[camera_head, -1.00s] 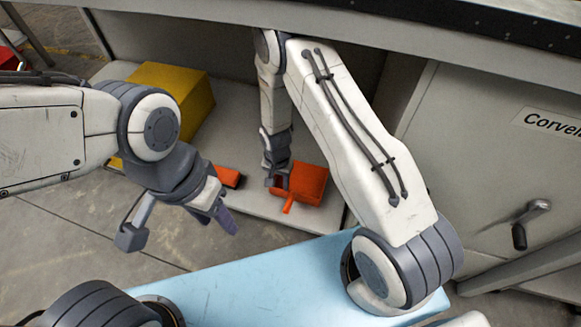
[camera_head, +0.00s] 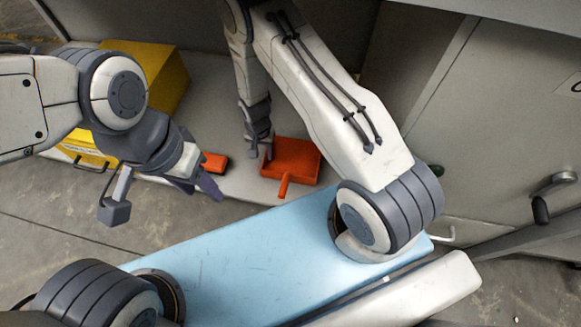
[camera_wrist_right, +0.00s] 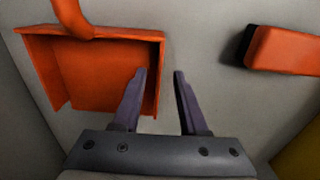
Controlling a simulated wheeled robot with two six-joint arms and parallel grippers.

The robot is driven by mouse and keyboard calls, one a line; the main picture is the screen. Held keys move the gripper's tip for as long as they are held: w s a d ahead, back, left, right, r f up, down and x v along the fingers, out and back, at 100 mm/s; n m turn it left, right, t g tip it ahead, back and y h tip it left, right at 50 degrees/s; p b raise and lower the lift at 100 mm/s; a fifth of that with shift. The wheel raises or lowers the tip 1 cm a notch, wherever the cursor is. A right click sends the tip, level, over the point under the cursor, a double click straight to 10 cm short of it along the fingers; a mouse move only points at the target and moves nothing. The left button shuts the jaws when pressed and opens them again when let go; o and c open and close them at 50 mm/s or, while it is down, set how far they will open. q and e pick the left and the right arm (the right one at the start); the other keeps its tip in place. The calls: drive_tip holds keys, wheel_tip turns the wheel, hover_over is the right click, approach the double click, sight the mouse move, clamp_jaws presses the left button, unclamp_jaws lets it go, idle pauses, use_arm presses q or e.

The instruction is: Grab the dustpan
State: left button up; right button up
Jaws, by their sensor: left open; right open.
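The orange dustpan (camera_head: 294,160) lies on the grey shelf with its short handle pointing toward me. In the right wrist view the dustpan (camera_wrist_right: 80,70) fills the left side, its handle at the top edge. My right gripper (camera_head: 262,165) is at the dustpan's left edge, open. In the wrist view the open right fingers (camera_wrist_right: 160,78) have the left finger over the pan's side wall and the right finger over bare shelf; I cannot tell whether they touch it. My left gripper (camera_head: 210,188) is open and empty, in front of the shelf.
An orange and black brush-like object (camera_head: 214,162) lies left of the dustpan; it also shows in the wrist view (camera_wrist_right: 285,50). A yellow box (camera_head: 160,70) stands at the shelf's left. A grey cabinet with a crank handle (camera_head: 553,185) is on the right.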

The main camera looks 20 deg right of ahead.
sight(264, 159)
wheel_tip(264, 159, down, 4)
drive_tip(key=shift+f+b, duration=0.1)
drive_tip(key=shift+b, duration=1.05)
drive_tip(key=shift+c, duration=0.3)
clamp_jaws()
